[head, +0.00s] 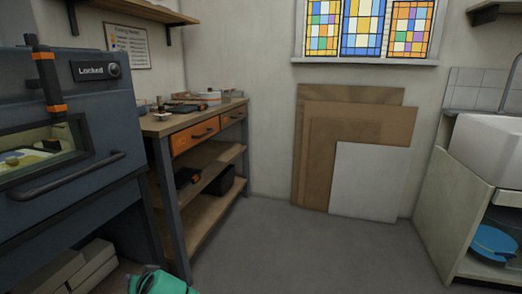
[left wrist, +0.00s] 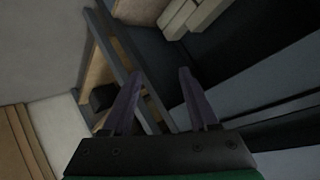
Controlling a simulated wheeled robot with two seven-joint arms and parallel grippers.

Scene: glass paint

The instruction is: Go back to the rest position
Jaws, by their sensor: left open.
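My left gripper (left wrist: 160,85) shows in the left wrist view with its two purple fingers apart and nothing between them. It is open and empty. A green part of my left arm (head: 162,282) shows at the bottom edge of the head view, low in front of the dark blue kiln (head: 75,105). The fingers are not clearly seen there. My right gripper is in neither view.
The kiln's panel reads "Locked" (head: 92,70); its window (head: 40,150) shows something yellow inside. Bricks (head: 80,268) lie below it. A workbench (head: 165,125) stands beyond, boards (head: 372,180) lean on the wall, and a sink (head: 488,148) is right. The middle floor is clear.

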